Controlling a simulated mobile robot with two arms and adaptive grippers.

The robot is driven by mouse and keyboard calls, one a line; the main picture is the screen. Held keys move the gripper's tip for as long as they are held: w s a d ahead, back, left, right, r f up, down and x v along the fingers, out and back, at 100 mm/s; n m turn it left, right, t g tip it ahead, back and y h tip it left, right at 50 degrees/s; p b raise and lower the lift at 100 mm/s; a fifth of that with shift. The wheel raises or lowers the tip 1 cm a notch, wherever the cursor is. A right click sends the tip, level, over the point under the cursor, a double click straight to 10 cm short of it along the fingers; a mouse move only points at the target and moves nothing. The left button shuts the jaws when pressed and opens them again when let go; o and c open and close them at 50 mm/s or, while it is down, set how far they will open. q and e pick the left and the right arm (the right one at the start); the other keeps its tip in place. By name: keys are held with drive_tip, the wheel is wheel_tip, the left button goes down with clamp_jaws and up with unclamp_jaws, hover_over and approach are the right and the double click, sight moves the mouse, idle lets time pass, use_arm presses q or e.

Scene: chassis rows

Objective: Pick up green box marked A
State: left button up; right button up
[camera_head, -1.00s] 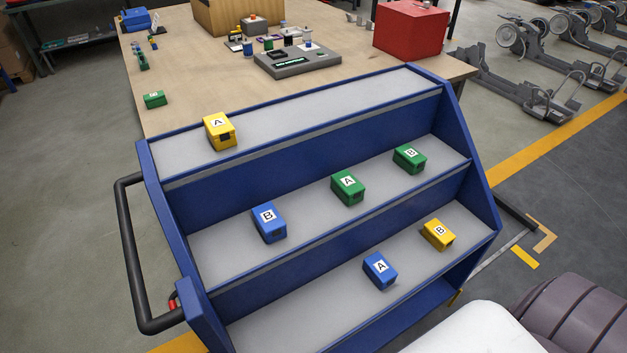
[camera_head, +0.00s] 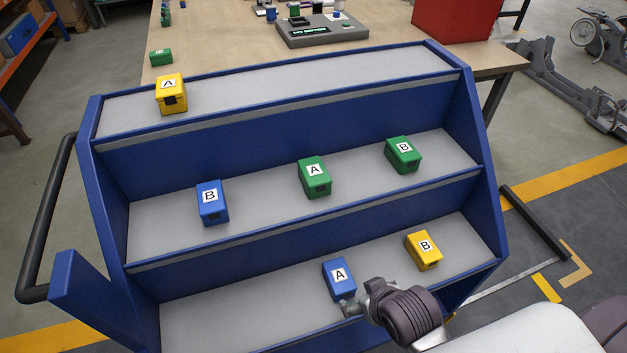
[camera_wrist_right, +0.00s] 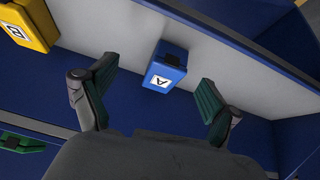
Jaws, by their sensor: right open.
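The green box marked A (camera_head: 314,178) sits on the middle shelf of the blue rack, between the blue box B and the green box B. My right gripper (camera_head: 347,307) is at the front of the bottom shelf, by the blue box marked A (camera_head: 338,278). In the right wrist view my right gripper (camera_wrist_right: 150,105) is open, with its two fingers apart and nothing between them. The blue box A (camera_wrist_right: 165,68) lies ahead of the gap between the fingers. My left gripper is not in view.
The blue box B (camera_head: 211,202) and green box B (camera_head: 403,155) share the middle shelf. The yellow box B (camera_head: 423,250) is on the bottom shelf and the yellow box A (camera_head: 171,93) on the top shelf. Another green box (camera_head: 161,57) is on the table behind.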

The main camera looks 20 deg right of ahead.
drive_tip(key=w+r+t, duration=0.4)
drive_tip(key=w+r, duration=0.1)
drive_tip(key=w, duration=0.3)
drive_tip(key=m+t, duration=0.1)
drive_tip(key=t, duration=0.5)
approach(314, 170)
drive_tip(key=w, duration=0.2)
drive_tip(key=w+f, duration=0.1)
drive_tip(key=w, duration=0.1)
drive_tip(key=shift+d+f, duration=0.15)
drive_tip(key=shift+d, duration=0.15)
drive_tip(key=shift+w+a+f, duration=0.1)
drive_tip(key=shift+w+f, duration=0.05)
drive_tip(key=shift+w, duration=0.85)
drive_tip(key=shift+w+a+f, duration=0.15)
drive_tip(key=shift+w, duration=0.85)
drive_tip(key=shift+w+a+f, duration=0.1)
drive_tip(key=shift+w+f, duration=0.1)
drive_tip(key=shift+w, duration=0.8)
drive_tip(key=c, duration=1.4)
drive_tip(key=shift+r, duration=0.1)
drive_tip(key=shift+c, duration=1)
